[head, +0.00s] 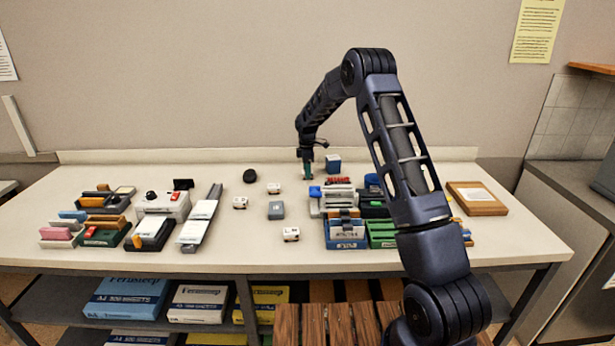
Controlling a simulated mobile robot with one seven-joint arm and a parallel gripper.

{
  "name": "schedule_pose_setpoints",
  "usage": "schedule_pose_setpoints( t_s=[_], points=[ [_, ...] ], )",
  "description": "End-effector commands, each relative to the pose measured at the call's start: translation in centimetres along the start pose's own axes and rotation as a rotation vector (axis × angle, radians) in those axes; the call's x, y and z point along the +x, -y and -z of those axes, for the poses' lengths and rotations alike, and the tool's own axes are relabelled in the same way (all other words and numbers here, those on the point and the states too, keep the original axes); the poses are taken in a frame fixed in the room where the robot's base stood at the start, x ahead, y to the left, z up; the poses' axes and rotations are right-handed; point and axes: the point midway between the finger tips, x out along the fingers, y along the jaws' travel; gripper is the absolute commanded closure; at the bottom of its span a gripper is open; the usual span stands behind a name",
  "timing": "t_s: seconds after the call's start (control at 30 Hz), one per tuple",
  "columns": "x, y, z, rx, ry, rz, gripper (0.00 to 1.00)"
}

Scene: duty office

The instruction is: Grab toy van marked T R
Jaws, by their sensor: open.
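Three small white toy vans stand on the table: one at the back (274,188), one to its left (240,203) and one nearer the front (291,234). Their markings are too small to read, so I cannot tell which is marked T R. My gripper (307,178) is over the back of the table, right of the vans and apart from them. It is pointing down close to the blue and white items, and its fingertips are small and partly hard to make out. No van is at it.
A grey box (276,210) stands among the vans and a black round object (250,176) lies behind. Trays and stationery (346,232) crowd the table right of the vans. A long grey-white item (201,218) and stamps lie left. A brown box (477,198) is far right.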

Motion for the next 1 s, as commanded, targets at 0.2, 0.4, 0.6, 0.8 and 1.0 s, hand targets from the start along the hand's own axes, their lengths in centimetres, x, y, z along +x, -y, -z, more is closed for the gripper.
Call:
schedule_pose_setpoints(
  t_s=[0.2, 0.4, 0.6, 0.8, 1.0],
  points=[
    [1.9, 0.0, 0.0, 0.001, -0.001, -0.001, 0.41],
    [1.9, -0.1, 0.0, 0.000, -0.001, -0.001, 0.47],
    [1.8, -0.1, 0.0, 0.000, -0.001, -0.001, 0.86],
    [1.8, -0.1, 0.0, 0.000, -0.001, -0.002, 0.89],
    [1.1, -0.1, 0.0, 0.000, -0.002, -0.004, 0.89]
  ],
)
